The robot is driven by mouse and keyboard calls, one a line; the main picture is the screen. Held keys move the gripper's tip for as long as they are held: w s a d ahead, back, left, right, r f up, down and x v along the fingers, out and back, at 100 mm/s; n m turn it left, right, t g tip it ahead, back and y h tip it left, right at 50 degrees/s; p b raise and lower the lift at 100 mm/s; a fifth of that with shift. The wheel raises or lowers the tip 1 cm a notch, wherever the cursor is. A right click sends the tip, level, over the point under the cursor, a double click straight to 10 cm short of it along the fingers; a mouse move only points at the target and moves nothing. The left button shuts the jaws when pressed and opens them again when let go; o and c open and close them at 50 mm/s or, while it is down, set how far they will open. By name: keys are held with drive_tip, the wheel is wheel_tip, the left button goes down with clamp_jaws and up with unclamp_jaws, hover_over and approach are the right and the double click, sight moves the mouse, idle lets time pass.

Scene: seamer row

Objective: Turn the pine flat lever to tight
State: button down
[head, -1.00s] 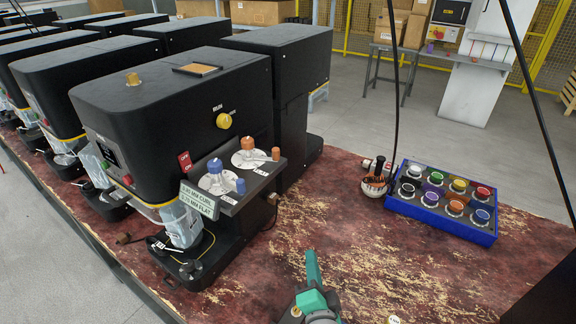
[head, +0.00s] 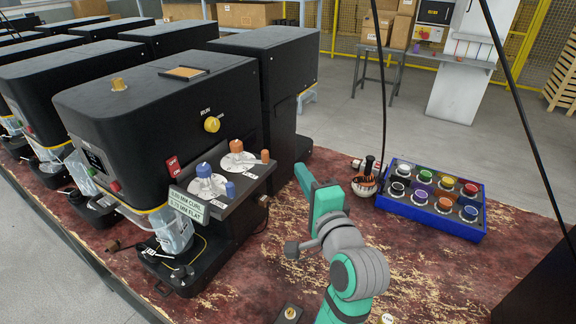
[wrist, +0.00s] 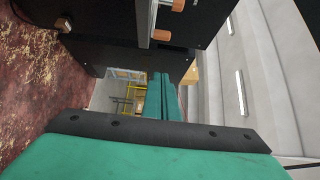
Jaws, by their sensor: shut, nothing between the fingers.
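The near black seamer (head: 150,130) carries a small side panel with two levers on white dials: a blue lever (head: 205,180) and an orange lever (head: 237,150). A green sign reading CURL and FLAT (head: 189,205) hangs at the panel's left end. The dial lettering is too small to read, and I see no pine-coloured lever. My gripper (head: 300,170) is right of the panel, apart from both levers. In the wrist view its teal fingers (wrist: 165,95) are together and empty. Orange knobs (wrist: 162,36) show above them there.
A blue tray of several coloured knobs (head: 430,225) stands right on the worn red bench (head: 440,285). A dark-handled tool (head: 367,178) stands beside it. More black seamers line up to the left. A black cable hangs behind my gripper.

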drive_tip(key=w+a, duration=0.5)
drive_tip(key=w, duration=0.2)
drive_tip(key=shift+a, duration=0.35)
idle(0.4)
drive_tip(key=shift+s, duration=0.1)
